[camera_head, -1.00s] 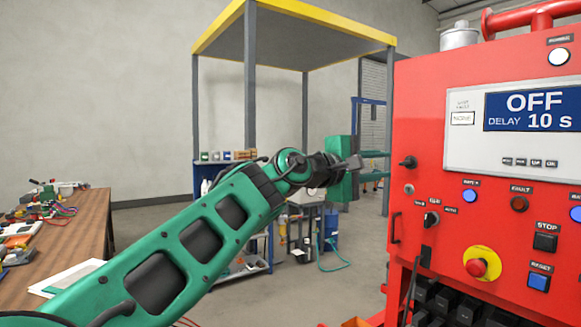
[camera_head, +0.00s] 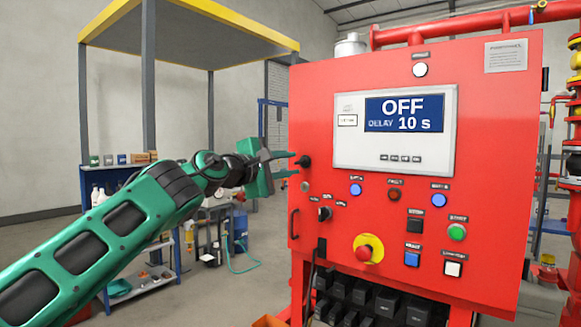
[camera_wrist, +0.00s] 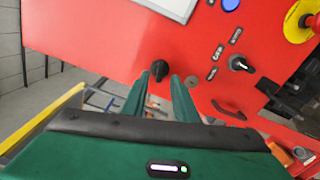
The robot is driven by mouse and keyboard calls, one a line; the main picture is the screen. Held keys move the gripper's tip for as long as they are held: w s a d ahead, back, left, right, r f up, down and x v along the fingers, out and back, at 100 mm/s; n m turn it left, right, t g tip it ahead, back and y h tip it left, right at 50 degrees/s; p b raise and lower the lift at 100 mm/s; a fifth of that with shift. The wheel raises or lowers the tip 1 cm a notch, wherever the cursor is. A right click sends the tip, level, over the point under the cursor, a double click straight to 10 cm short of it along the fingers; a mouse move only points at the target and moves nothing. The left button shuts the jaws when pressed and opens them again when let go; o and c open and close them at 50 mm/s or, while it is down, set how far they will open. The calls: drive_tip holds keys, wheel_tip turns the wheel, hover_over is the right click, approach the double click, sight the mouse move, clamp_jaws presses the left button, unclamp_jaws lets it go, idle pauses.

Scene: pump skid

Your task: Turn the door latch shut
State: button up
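The door latch (camera_head: 304,161) is a small black knob at the upper left edge of the red cabinet door. In the wrist view the latch (camera_wrist: 160,70) sits just beyond the fingertips, in line with the gap between them. My gripper (camera_head: 286,158) comes at it from the left in the head view. In the wrist view my gripper (camera_wrist: 158,79) is open, with two green fingers apart and nothing held. The fingertips are very close to the latch; I cannot tell whether they touch it. The red door (camera_head: 315,260) lies flat against the cabinet.
A black selector switch (camera_head: 325,213) and a black door handle (camera_head: 293,223) are below the latch. A red emergency stop (camera_head: 366,252) with a yellow collar and several buttons are to the right. The display (camera_head: 408,112) reads OFF. A shelf cart (camera_head: 150,280) stands behind my arm.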

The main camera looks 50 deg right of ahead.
sight(299, 163)
drive_tip(key=shift+w+d, duration=0.1)
drive_tip(key=shift+d, duration=1.45)
clamp_jaws()
drive_tip(key=shift+f+m, duration=0.1)
drive_tip(key=shift+m, duration=1.4)
unclamp_jaws()
